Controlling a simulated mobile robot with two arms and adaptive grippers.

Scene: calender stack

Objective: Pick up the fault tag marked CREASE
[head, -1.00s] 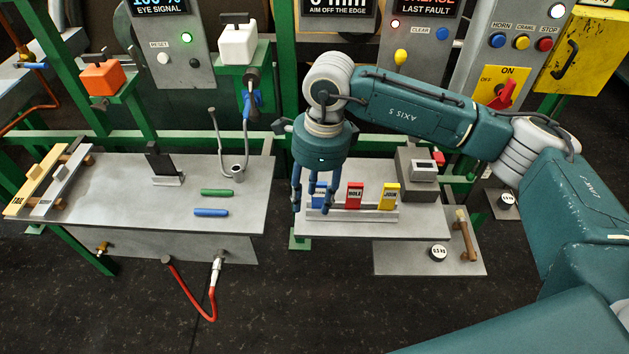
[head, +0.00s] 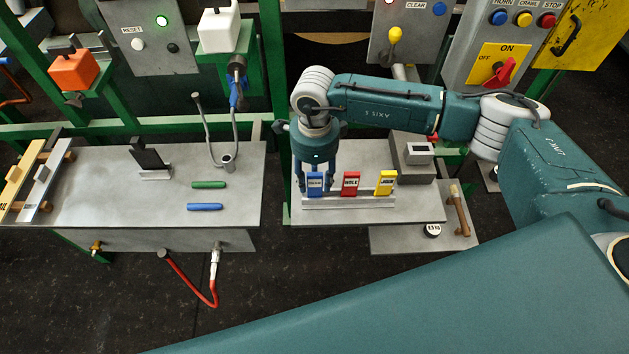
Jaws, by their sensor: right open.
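The blue fault tag (head: 315,185) stands at the left end of a grey tag rack (head: 350,202); its small lettering is blurred, but it looks like CREASE. The red HOLE tag (head: 350,184) and the yellow tag (head: 385,183), JOIN in the earlier frame, stand to its right. My right gripper (head: 315,186) points down at the blue tag, open, one finger on each side of it. I cannot tell whether the fingers touch it. My left gripper is not in view.
A grey device (head: 413,158) stands behind and right of the rack. The left table (head: 110,200) holds green and blue rods. Green frame posts stand behind.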

